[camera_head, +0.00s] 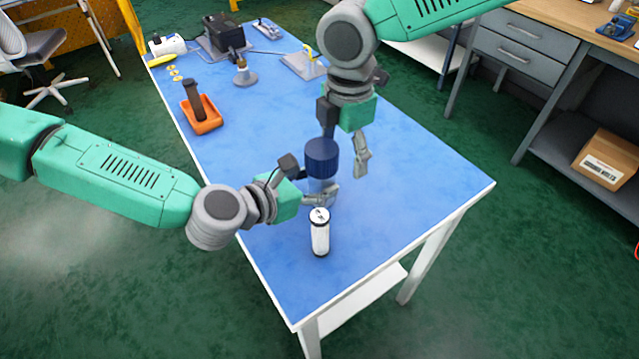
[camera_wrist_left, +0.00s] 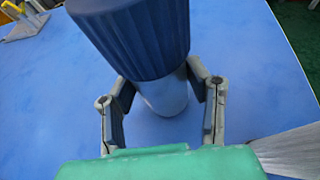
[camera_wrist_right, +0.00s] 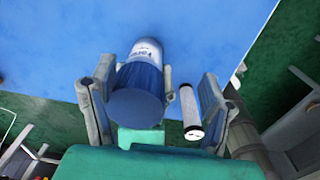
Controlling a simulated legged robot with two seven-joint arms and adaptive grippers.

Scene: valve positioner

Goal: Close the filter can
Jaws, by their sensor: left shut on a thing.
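The filter can stands upright on the blue table, with a pale body (camera_wrist_left: 163,95) and a dark blue ribbed lid (camera_head: 321,157) on top. The lid appears in line with the body; I cannot tell if it is tightened. My left gripper (camera_head: 318,192) is shut on the body just below the lid, one finger on each side in the left wrist view. My right gripper (camera_wrist_right: 157,100) is open above the can. In the right wrist view the lid (camera_wrist_right: 136,108) lies between its fingers, nearer the left one, with a gap on the right.
A white filter cartridge (camera_head: 320,235) with black ends stands near the front of the table (camera_head: 410,190). An orange tray (camera_head: 203,122) holding a dark cylinder sits at the left edge. Several tools and a black box (camera_head: 224,33) lie at the far end. The table's right side is clear.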

